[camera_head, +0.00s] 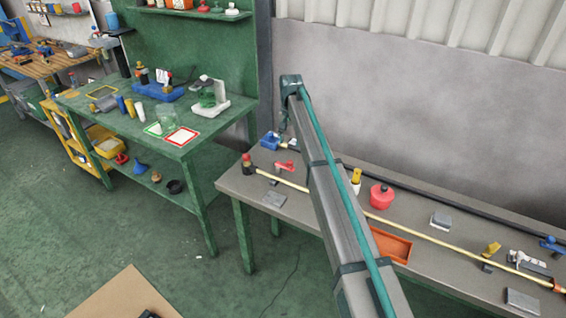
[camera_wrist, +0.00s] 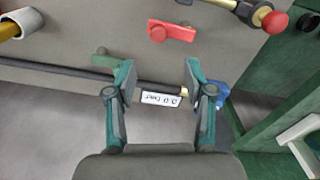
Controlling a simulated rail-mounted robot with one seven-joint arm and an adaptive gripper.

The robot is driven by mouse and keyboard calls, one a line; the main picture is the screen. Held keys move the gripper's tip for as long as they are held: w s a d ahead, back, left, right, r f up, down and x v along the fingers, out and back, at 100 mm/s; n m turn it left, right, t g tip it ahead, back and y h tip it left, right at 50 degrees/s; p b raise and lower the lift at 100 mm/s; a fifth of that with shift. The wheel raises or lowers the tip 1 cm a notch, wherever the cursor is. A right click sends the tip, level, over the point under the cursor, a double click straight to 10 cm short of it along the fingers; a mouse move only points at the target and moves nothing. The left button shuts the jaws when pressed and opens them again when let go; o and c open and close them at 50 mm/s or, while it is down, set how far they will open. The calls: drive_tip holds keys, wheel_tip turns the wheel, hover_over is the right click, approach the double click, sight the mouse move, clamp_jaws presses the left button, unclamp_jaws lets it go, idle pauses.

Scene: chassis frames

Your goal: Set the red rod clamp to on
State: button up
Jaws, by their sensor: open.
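The red rod clamp (camera_head: 285,166) shows as a small red lever piece on the left part of the grey bench (camera_head: 232,184), near the yellow rod (camera_head: 400,225). In the wrist view it is a red bar with a round boss (camera_wrist: 172,31), above and beyond my fingertips. My gripper (camera_wrist: 158,78) is open and empty, its two teal fingers apart, with the clamp not between them. A white label (camera_wrist: 160,98) shows between the fingers, too small to read. In the head view my arm hides part of the bench.
A dark rod (camera_wrist: 60,69) runs along the bench near my fingers, with a blue piece (camera_wrist: 220,93) to the right. A round red knob (camera_head: 381,196), an orange tray (camera_head: 390,245) and yellow clamps lie farther right. A green table (camera_head: 75,103) stands at left.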

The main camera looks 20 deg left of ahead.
sight(290, 161)
wheel_tip(290, 161, down, 10)
drive_tip(key=p, duration=0.3)
drive_tip(key=shift+d+f, duration=0.1)
clamp_jaws()
idle(0.3)
